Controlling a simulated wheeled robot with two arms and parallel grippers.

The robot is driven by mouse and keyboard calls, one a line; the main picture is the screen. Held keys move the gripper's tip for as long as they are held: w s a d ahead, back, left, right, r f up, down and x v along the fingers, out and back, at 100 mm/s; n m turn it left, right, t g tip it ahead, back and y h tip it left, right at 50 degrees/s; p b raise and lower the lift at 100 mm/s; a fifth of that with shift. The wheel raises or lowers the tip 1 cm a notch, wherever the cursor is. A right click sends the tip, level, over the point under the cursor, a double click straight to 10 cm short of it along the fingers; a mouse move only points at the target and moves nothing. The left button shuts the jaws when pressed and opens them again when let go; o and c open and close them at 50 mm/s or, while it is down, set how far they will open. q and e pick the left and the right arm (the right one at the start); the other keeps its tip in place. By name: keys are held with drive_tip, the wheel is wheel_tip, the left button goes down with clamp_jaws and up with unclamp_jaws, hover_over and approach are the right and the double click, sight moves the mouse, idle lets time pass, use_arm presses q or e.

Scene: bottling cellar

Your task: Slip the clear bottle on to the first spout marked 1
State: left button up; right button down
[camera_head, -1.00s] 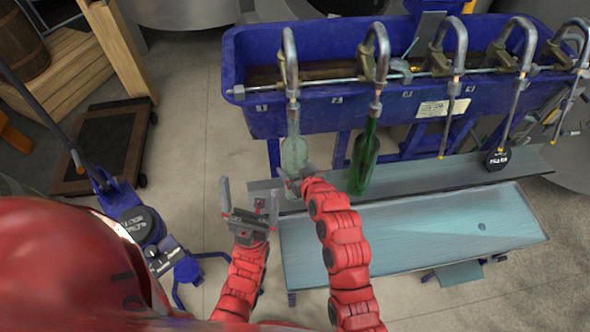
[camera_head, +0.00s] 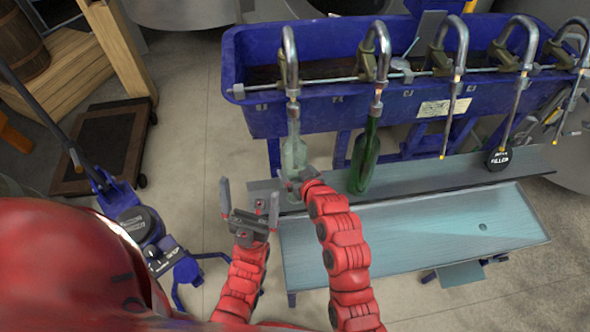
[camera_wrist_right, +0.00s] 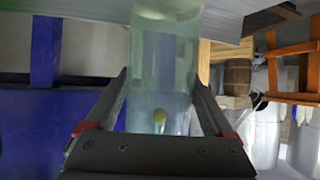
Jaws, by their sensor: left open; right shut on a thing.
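The clear bottle (camera_head: 293,153) is upright beneath the first spout (camera_head: 291,60) at the left end of the trough, with its neck around the spout's tube. In the right wrist view, the clear bottle (camera_wrist_right: 160,60) shows a brass-coloured tip (camera_wrist_right: 159,121) through its glass. My right gripper (camera_head: 297,182) is shut on the lower part of the bottle; its fingers (camera_wrist_right: 155,95) lie on both sides of the glass. The mark 1 is on the trough near this spout, small and blurred. My left gripper (camera_head: 249,198) is open and empty, left of the bottle.
A green bottle (camera_head: 364,160) hangs or stands at the second spout, close to the right. Several bare spouts continue right along the blue trough (camera_head: 300,120). A grey shelf (camera_head: 420,177) and a pale blue-green panel (camera_head: 410,230) lie below. A blue jack-like device (camera_head: 140,225) stands left.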

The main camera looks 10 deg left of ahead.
drive_tip(key=shift+f, duration=0.4)
unclamp_jaws()
drive_tip(key=shift+s, duration=0.1)
drive_tip(key=shift+d, duration=0.1)
drive_tip(key=p+v, duration=0.5)
drive_tip(key=v, duration=1.2)
drive_tip(key=shift+s, duration=0.2)
drive_tip(key=shift+r, duration=0.15)
